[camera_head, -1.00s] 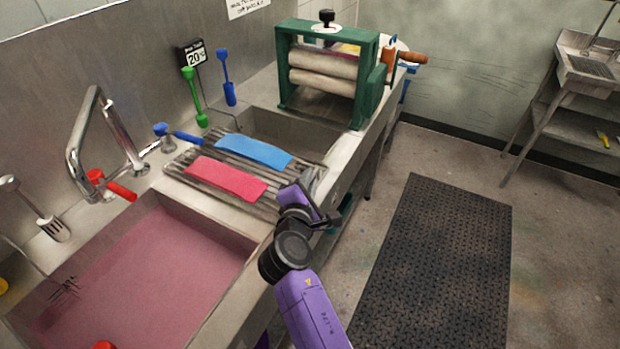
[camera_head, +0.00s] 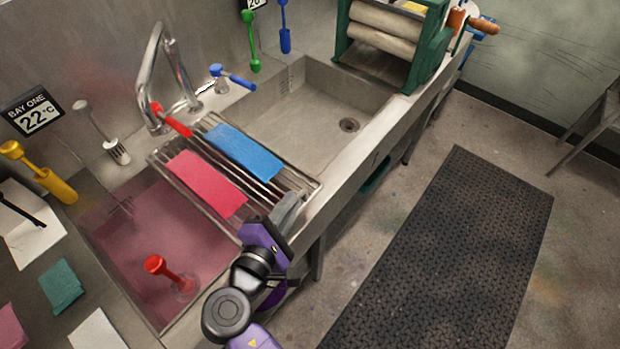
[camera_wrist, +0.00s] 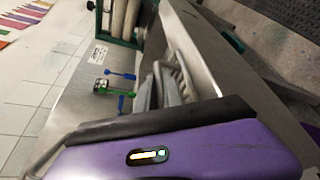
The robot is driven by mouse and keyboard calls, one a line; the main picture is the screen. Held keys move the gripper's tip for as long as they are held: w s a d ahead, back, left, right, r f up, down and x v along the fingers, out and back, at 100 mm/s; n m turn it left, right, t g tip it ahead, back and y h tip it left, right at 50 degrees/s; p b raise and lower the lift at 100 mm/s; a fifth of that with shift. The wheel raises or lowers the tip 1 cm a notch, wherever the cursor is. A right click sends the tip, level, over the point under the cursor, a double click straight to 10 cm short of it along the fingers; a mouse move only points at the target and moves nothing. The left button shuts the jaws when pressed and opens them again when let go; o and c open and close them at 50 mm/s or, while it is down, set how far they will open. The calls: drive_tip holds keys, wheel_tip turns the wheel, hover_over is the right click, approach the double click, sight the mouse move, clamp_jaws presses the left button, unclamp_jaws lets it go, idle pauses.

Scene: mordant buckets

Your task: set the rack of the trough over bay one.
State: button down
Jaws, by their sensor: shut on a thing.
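The wire rack (camera_head: 262,184) lies across the trough (camera_head: 345,180), carrying a pink cloth (camera_head: 206,184) and a blue cloth (camera_head: 243,151) side by side. My gripper (camera_head: 285,211) is shut on the rack's near end at the front rim. The fingers hide the exact grip, and I cannot tell whether the rack rests on the rims or hovers just above them. The sign "BAY ONE 22°C" (camera_head: 33,112) is on the back wall.
A tap (camera_head: 153,75) with red (camera_head: 172,120) and blue (camera_head: 235,77) handles stands behind the rack. A red plunger-like tool (camera_head: 165,270) stands in the pink liquid. A green wringer (camera_head: 428,45) stands at the far end. A black mat (camera_head: 450,250) covers the floor at right.

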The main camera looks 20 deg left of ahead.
drive_tip(key=shift+s+a+f+p, duration=0.1)
drive_tip(key=shift+s+a, duration=0.25)
drive_tip(key=shift+s, duration=0.6)
drive_tip(key=shift+s+a+r+p, duration=0.1)
drive_tip(key=shift+s+a, duration=0.25)
drive_tip(key=shift+s, duration=0.65)
drive_tip(key=shift+s+a+f+p, duration=0.1)
drive_tip(key=shift+s+a, duration=0.25)
drive_tip(key=shift+s, duration=0.6)
drive_tip(key=c, duration=1.5)
unclamp_jaws()
drive_tip(key=shift+s, duration=0.1)
drive_tip(key=shift+b+v, duration=0.65)
drive_tip(key=shift+v, duration=3.2)
